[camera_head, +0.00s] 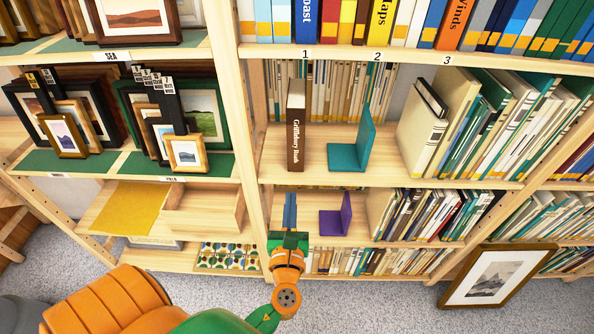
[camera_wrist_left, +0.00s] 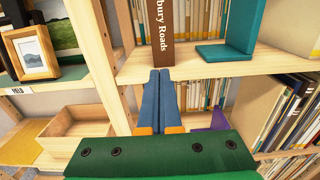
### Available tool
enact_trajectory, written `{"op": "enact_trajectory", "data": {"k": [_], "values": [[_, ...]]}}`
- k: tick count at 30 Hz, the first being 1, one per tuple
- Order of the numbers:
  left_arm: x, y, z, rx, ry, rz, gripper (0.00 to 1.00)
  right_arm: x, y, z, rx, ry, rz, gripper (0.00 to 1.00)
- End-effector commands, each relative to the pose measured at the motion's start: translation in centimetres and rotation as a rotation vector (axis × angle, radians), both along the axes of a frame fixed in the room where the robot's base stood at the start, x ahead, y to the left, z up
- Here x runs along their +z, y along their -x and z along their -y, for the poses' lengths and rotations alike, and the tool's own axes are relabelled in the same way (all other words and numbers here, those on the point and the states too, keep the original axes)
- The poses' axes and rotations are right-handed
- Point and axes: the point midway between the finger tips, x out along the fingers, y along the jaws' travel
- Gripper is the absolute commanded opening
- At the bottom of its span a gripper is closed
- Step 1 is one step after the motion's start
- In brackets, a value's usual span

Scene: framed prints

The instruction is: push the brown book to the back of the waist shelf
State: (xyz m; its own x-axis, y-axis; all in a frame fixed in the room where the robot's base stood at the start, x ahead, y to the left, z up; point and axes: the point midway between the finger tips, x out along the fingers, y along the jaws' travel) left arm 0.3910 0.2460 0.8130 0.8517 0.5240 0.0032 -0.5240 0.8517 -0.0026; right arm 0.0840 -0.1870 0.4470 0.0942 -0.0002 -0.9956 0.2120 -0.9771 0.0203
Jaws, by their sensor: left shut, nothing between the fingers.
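The brown book (camera_head: 295,132) stands upright near the front of the waist shelf (camera_head: 390,172), with its titled spine facing me. Its lower spine also shows in the left wrist view (camera_wrist_left: 162,35). My left gripper (camera_head: 290,196) is shut and empty, its blue fingers together. It is in front of and below the waist shelf's front edge, under the book and apart from it. In the left wrist view the shut fingertips (camera_wrist_left: 160,74) point at the shelf edge just below the book. My right gripper is not in view.
A teal bookend (camera_head: 352,145) stands right of the book, with open shelf between. Pale books (camera_head: 335,90) line the back. A purple bookend (camera_head: 336,215) stands on the shelf below. A wooden upright (camera_head: 250,180) is close on the left. A framed print (camera_head: 490,275) leans at the lower right.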

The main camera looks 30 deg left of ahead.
Motion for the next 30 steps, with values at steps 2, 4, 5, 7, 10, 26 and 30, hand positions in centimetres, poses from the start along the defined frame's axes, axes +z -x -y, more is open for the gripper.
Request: {"op": "enact_trajectory", "data": {"k": [2, 4, 5, 7, 10, 26, 30], "values": [[0.3, -1.6, -0.9, 0.0, -0.001, 0.003, 0.0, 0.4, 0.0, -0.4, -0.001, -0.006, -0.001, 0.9], [0.2, -2.9, -1.8, 0.0, 0.0, 0.002, 0.0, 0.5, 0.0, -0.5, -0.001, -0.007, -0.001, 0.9], [0.2, -3.5, -2.1, 0.0, 0.0, 0.001, 0.0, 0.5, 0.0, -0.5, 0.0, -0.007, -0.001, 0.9], [0.2, -4.7, -2.9, 0.0, 0.0, 0.002, 0.0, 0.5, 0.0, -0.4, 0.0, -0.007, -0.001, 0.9], [0.0, -6.2, -3.8, 0.0, 0.002, 0.001, 0.0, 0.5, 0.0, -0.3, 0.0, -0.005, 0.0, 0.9], [0.0, -8.3, -5.1, -0.001, 0.004, 0.0, 0.0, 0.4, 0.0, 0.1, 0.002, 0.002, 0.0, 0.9], [-0.3, -9.1, -5.6, -0.001, 0.002, 0.0, 0.0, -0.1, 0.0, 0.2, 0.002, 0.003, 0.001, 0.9]]}}
